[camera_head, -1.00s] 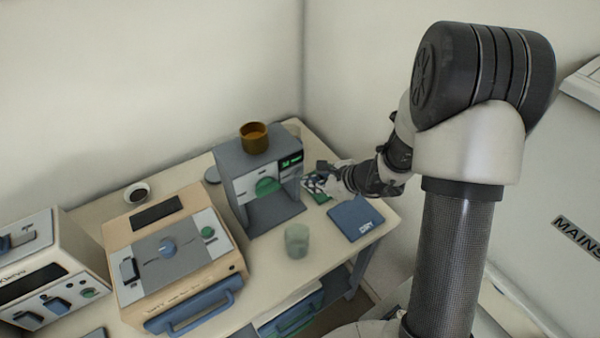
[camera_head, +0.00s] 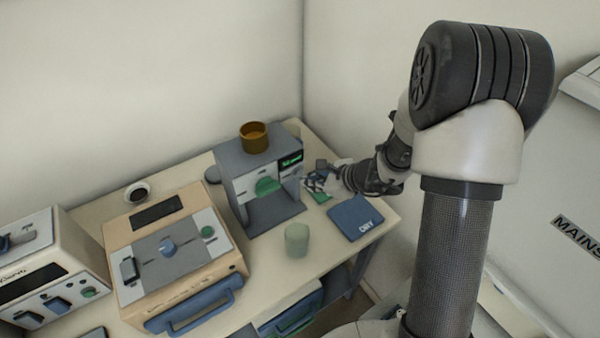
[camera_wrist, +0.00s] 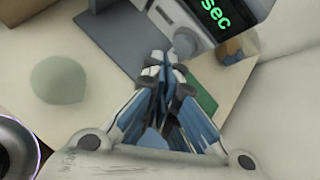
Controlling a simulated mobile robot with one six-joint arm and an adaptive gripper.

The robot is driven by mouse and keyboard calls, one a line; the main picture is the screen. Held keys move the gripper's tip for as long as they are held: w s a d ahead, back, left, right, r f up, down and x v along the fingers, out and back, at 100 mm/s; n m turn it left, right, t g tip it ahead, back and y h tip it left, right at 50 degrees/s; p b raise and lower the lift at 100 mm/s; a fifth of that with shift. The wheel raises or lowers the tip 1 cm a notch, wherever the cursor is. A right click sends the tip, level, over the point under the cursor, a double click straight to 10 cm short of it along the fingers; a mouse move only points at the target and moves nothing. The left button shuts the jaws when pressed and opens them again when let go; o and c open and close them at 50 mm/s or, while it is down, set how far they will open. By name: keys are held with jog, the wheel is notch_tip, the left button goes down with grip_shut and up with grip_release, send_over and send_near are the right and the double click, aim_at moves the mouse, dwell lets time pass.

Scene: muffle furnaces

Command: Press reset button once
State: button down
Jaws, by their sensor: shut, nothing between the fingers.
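A grey device (camera_head: 232,170) with a green-lit display (camera_head: 291,160) and a round green part on its front stands near the back corner of the table. In the wrist view the display (camera_wrist: 216,12) reads "sec", partly cut off. A small grey round button or knob (camera_wrist: 185,42) shows below the display; I cannot read a label marking it as reset. My gripper (camera_head: 308,181) is at the device's right front side. In the wrist view my gripper (camera_wrist: 161,66) is shut and empty, its tips close below the grey knob. I cannot tell whether they touch.
A brown cup (camera_head: 254,139) stands on the device.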

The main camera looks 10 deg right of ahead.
jog(key=shift+w, duration=0.1)
dwell(0.4)
jog(key=shift+w+a, duration=0.15)
jog(key=shift+w, duration=0.15)
jog(key=shift+w+a, duration=0.2)
jog(key=shift+w, duration=0.25)
dwell(0.7)
dwell(0.3)
jog(key=shift+s+d+b, duration=0.35)
jog(key=shift+s+b, duration=0.25)
jog(key=shift+s, duration=0.25)
jog(key=s, duration=0.1)
jog(key=s+d+b, duration=0.1)
jog(key=s, duration=0.1)
jog(key=s+d, duration=0.1)
jog(key=shift+s, duration=0.3)
jog(key=shift+a, duration=0.1)
dwell(0.4)
